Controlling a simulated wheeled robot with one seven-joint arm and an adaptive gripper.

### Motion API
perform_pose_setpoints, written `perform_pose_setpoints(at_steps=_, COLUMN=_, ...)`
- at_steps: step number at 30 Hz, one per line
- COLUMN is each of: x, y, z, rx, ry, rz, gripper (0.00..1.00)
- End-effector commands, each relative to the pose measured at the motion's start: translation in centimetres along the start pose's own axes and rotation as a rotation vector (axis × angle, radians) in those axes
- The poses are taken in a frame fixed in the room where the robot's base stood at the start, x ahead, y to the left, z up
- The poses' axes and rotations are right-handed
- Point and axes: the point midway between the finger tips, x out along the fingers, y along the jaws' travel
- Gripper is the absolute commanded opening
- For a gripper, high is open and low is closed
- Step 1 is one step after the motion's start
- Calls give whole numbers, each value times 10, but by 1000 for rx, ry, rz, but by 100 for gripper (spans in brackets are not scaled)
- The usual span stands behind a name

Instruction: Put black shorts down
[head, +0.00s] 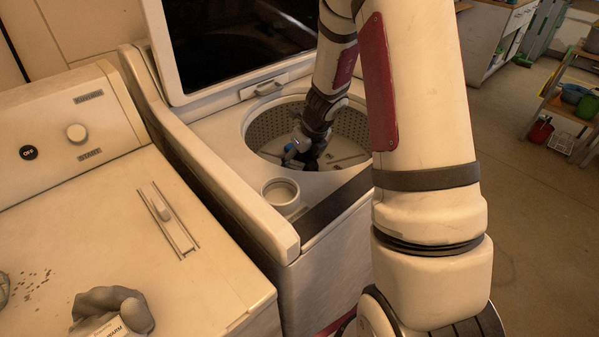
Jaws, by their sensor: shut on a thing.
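My gripper (303,150) is down inside the open drum of the top-loading washer (225,128). Its fingers are small and dim in the head view. It is shut on a dark cloth, which I take to be the black shorts (310,163). Only a small dark patch of the cloth shows under and beside the fingers, low in the drum. A small blue spot shows by the fingers; I cannot tell what it is. The perforated drum wall (268,128) surrounds the gripper, and I cannot tell whether the cloth touches the drum floor.
The washer's raised lid (235,45) stands behind the opening. A second machine (110,215) with a knob stands close on the left, with a grey lumpy object (112,302) on top. A shelf (550,105) with bowls is at the far right. Floor between is clear.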

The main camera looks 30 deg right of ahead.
Motion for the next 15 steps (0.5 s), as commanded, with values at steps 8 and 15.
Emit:
perform_pose_setpoints(at_steps=8, x=30, y=-1, z=-12, rx=4, ry=0, rz=0, gripper=42)
perform_pose_setpoints(at_steps=15, x=44, y=0, z=-18, rx=1, ry=-1, rz=0, gripper=42)
